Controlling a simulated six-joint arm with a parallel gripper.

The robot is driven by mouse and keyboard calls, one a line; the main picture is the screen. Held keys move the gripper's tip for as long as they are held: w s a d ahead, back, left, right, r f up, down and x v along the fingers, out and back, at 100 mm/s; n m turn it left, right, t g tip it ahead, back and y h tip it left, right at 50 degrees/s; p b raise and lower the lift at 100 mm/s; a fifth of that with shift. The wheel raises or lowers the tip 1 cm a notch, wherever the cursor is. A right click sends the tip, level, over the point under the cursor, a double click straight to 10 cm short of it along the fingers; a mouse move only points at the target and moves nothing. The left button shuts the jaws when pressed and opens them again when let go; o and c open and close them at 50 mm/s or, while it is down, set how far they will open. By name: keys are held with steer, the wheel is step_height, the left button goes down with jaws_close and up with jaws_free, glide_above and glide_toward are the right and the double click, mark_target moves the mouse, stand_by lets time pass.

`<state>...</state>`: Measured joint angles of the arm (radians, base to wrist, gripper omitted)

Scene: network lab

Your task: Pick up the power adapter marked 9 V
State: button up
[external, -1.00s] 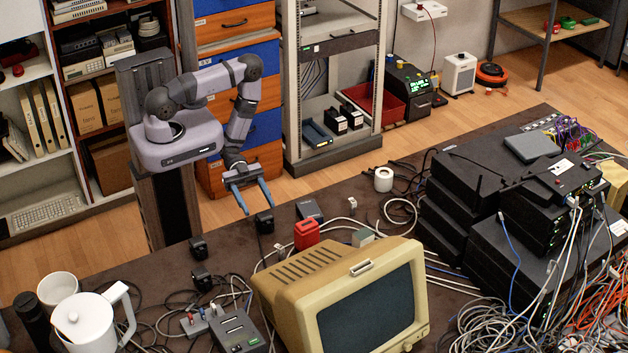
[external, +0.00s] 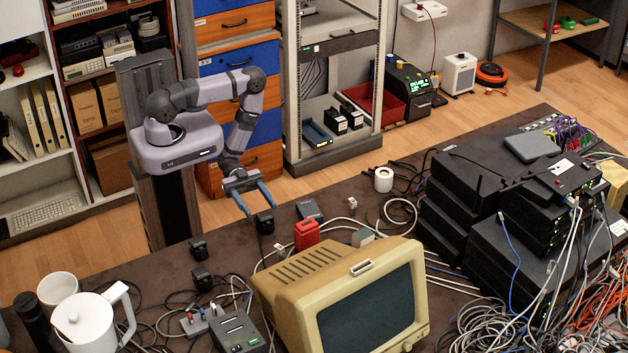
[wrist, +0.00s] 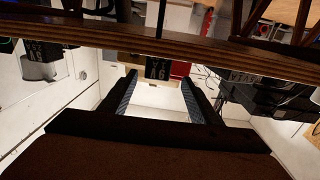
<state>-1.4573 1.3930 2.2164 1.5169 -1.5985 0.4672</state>
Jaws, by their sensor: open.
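My gripper (external: 262,212) is open and empty, its blue fingers pointing down at the back edge of the dark table. A small black adapter (external: 264,223) stands just below the fingertips in the external view. Two similar black adapters, one (external: 197,248) and another (external: 202,279), stand to the left and nearer the camera. Their markings are too small to read there. In the wrist view, a dark block with pale upside-down marks (wrist: 158,68) shows between the open fingertips (wrist: 158,77). The marks look like 9 V, but I cannot be sure.
A red box (external: 306,235) and a dark grey box (external: 309,210) stand right of the fingers. A beige monitor (external: 345,295) stands in front. Cables lie around them. A stack of black network devices (external: 460,190) stands at the right. Bare table shows left of the adapters.

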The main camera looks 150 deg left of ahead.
mark_target(263, 216)
steer(key=shift+w+d+p, duration=0.25)
steer(key=shift+w+p, duration=0.1)
steer(key=shift+w, duration=0.4)
steer(key=shift+w+d+p, duration=0.2)
steer(key=shift+w+p, duration=0.15)
steer(key=shift+w, duration=0.35)
steer(key=shift+w+f, duration=0.1)
steer(key=shift+w, duration=1)
steer(key=c, duration=1.2)
